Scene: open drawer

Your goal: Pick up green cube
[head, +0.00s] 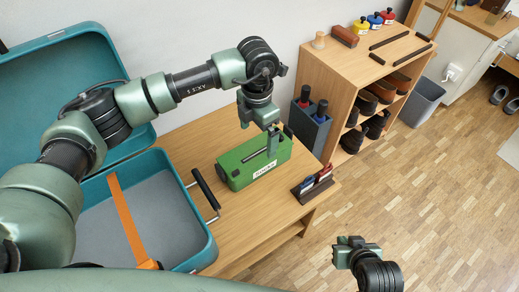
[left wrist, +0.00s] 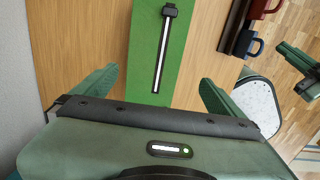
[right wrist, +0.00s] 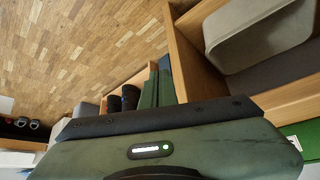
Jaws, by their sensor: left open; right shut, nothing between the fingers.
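A green oblong box (head: 240,172) with a white label on its side and a dark slotted lever on top stands on the wooden table (head: 190,140). No plain cube shows; this box is the green block-like thing in view. It also shows in the left wrist view (left wrist: 141,45). My left gripper (head: 272,145) is over the box's right end in the head view. In the left wrist view my left gripper (left wrist: 153,84) is open, one finger to each side of the box. My right gripper (head: 347,248) is shut and empty, over the floor; its fingers (right wrist: 158,82) meet in the right wrist view.
An open teal case (head: 205,240) with an orange strap (head: 128,215) lies left of the box. A small dark rack (head: 312,190) and a dark holder (head: 309,128) stand to its right. A wooden shelf (head: 340,70) with shoes is behind.

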